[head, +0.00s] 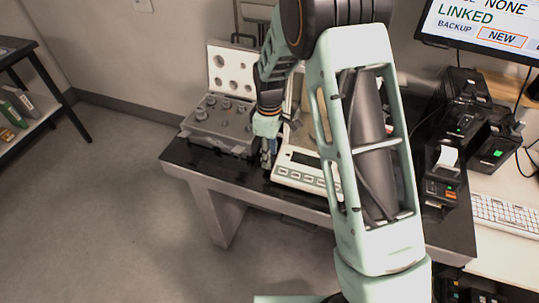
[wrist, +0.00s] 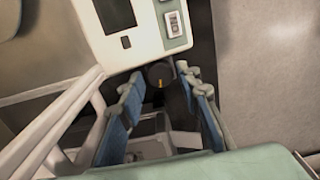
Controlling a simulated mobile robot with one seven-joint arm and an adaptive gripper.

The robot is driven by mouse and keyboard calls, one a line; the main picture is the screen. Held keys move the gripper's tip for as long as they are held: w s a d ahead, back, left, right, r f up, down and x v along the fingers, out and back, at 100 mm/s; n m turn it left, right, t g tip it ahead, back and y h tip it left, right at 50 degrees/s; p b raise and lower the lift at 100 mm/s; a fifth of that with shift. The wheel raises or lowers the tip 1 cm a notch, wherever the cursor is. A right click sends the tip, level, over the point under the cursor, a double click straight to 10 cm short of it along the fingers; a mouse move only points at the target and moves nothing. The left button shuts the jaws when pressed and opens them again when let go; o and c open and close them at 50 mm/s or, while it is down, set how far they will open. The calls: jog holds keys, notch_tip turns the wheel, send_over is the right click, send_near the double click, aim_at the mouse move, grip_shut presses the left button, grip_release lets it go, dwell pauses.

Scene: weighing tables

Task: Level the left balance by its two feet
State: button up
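The left balance (head: 298,177), white with a row of grey keys along its front, stands on the dark table top, partly hidden behind my arm. My gripper (head: 267,158) points down at its left front corner. In the wrist view the balance (wrist: 148,46) fills the top middle, with a dark display. A dark round foot knob (wrist: 160,74) with an orange mark sticks out below its edge. My gripper's blue-padded fingers (wrist: 164,92) are apart, one on each side of the knob, with gaps showing. The other foot and any level bubble cannot be made out.
A grey weight case (head: 217,124) with its lid up stands close to the left of my gripper. The dark table (head: 190,157) has bare edge in front. Black printers (head: 441,185) and a keyboard (head: 508,215) are at right, below a monitor (head: 485,27).

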notch_tip(320, 180, up, 11)
dwell(0.3)
dwell(0.4)
